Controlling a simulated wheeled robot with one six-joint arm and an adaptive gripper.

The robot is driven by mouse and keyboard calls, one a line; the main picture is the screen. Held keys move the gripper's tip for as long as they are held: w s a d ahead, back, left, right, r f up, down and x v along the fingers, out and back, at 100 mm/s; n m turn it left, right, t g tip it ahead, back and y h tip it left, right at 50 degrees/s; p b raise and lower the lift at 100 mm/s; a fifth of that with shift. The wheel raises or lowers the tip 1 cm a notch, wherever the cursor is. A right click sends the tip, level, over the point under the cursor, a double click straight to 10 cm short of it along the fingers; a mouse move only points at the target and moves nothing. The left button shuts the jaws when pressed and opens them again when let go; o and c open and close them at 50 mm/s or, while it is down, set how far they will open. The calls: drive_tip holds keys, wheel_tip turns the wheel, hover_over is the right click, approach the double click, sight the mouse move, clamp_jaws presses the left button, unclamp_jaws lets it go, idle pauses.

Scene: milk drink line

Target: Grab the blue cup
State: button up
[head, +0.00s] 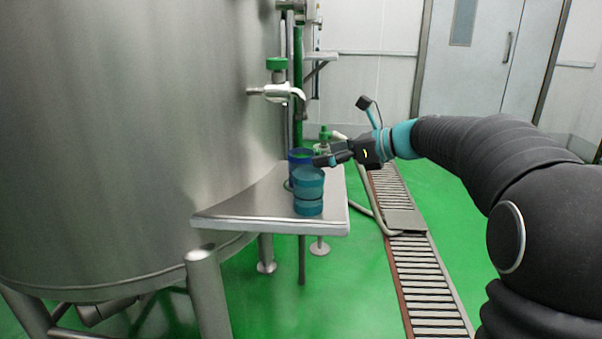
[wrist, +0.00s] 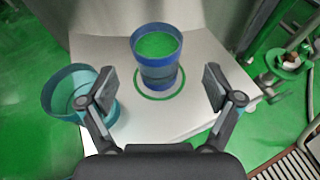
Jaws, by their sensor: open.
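The blue cup (wrist: 157,72) stands upright on the metal shelf, with a green ring around its base and green showing inside it. In the head view the blue cup (head: 298,156) is partly hidden behind a teal cup (head: 308,182). In the wrist view the teal cup (wrist: 72,92) is at left, partly covered by my left finger. My gripper (wrist: 160,90) is open and empty, its fingers spread to either side of the blue cup's lower part in the picture. In the head view my gripper (head: 322,160) is at the cups' right; I cannot tell whether it touches either.
The metal shelf (head: 255,210) juts from a large steel tank (head: 130,120). A green-handled tap (head: 277,80) is above the shelf. Pipes and a valve (wrist: 284,60) are to the right. A floor drain grate (head: 425,275) runs beside the shelf.

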sight(301, 160)
drive_tip(key=shift+x, duration=3.65)
drive_tip(key=shift+s+f, duration=0.15)
drive_tip(key=c, duration=1.4)
drive_tip(key=shift+c, duration=0.7)
